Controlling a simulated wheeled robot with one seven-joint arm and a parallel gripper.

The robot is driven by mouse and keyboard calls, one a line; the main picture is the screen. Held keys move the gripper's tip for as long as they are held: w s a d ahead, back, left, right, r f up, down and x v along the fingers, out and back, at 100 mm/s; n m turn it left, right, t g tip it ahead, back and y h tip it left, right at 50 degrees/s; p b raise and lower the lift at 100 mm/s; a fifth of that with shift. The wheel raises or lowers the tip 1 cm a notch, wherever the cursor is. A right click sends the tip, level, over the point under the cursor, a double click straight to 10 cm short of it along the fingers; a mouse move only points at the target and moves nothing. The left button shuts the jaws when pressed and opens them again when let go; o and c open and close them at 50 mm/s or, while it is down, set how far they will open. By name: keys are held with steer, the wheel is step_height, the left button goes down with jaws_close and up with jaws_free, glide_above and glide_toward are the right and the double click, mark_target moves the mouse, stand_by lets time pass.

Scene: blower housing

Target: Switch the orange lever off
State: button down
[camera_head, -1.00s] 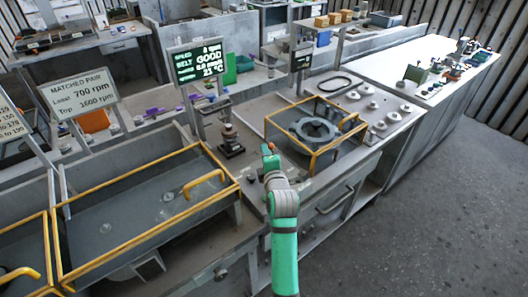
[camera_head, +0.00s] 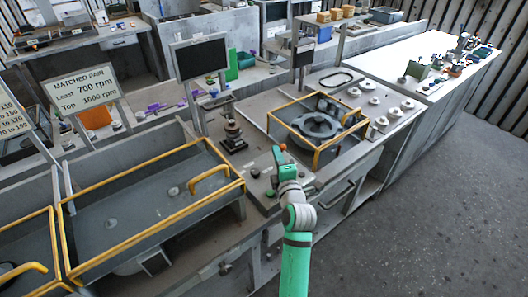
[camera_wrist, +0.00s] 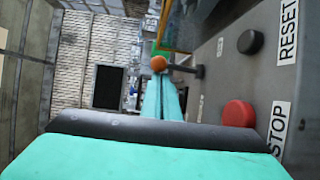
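The orange ball knob of the lever (camera_wrist: 158,63) is in the upper middle of the wrist view, on a dark stem reaching to the grey panel at right. The knob also shows small in the head view (camera_head: 283,146), at the tip of my gripper (camera_head: 279,157). In the wrist view my teal fingers (camera_wrist: 165,98) lie side by side with no clear gap, just beside the knob. The knob is not between them. Whether they touch the lever cannot be told. The display (camera_head: 200,57) behind the panel is dark and blank.
A red STOP button (camera_wrist: 238,114) and a black RESET button (camera_wrist: 250,41) stand on the panel near my gripper. A yellow-framed blower housing (camera_head: 318,124) is at right. A yellow-railed tray (camera_head: 150,205) is at left. A small post fixture (camera_head: 233,135) stands behind.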

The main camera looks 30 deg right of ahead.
steer(key=shift+s+f, duration=0.15)
steer(key=shift+s, duration=0.55)
steer(key=v, duration=1)
